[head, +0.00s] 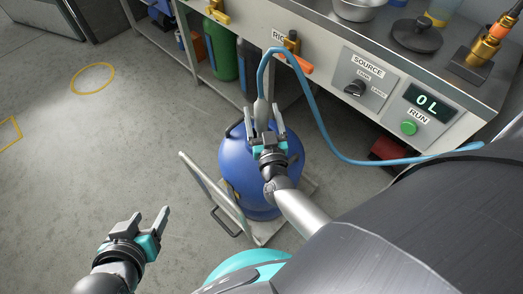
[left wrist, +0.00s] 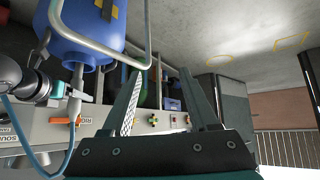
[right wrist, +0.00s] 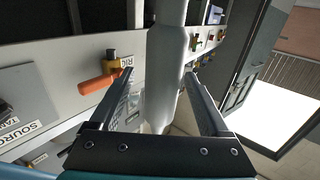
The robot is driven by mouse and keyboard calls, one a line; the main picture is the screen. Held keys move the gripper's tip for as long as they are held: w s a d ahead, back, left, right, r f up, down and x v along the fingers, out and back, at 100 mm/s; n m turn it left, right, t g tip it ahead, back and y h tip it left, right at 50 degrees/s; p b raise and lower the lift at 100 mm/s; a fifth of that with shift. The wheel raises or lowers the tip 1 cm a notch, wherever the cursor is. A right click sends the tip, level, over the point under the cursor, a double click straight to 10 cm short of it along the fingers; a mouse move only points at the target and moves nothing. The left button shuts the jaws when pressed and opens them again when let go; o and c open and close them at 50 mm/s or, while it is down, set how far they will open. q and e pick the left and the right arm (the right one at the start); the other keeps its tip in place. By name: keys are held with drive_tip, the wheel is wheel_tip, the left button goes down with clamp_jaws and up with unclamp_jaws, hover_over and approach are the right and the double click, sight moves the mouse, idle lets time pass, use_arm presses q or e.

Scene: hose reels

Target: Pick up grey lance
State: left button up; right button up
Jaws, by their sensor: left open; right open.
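The grey lance (head: 261,108) stands roughly upright over the blue drum, with the blue hose (head: 312,100) running from its top. My right gripper (head: 264,117) is open, with its fingers on either side of the lance. In the right wrist view the lance (right wrist: 166,70) is a thick grey cylinder between the open fingers, and I cannot tell whether they touch it. My left gripper (head: 151,213) is open and empty over the floor at the lower left. The lance's lower part is hidden by my right gripper in the head view.
The blue drum (head: 240,172) stands on a cart (head: 262,238) with a handle. A bench behind carries an orange-handled valve (head: 292,62), a SOURCE dial (head: 356,88) and a green RUN button (head: 408,128) under a display reading "0L". The floor at left is clear.

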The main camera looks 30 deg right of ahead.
drive_tip(key=shift+w, duration=0.6)
use_arm(q)
drive_tip(key=shift+w+d+r+t+h+b, duration=0.1)
drive_tip(key=shift+w+d+t+h+b, duration=0.25)
drive_tip(key=shift+d+t, duration=0.35)
drive_tip(key=shift+w+d+r+t+h+b, duration=0.1)
drive_tip(key=shift+w+d+t+h+b, duration=0.25)
drive_tip(key=shift+d+t, duration=0.35)
use_arm(e)
drive_tip(key=shift+x, duration=0.95)
use_arm(q)
drive_tip(key=shift+w+d, duration=0.1)
use_arm(e)
drive_tip(key=shift+d, duration=0.1)
drive_tip(key=shift+c, duration=0.2)
clamp_jaws()
drive_tip(key=shift+r, duration=0.1)
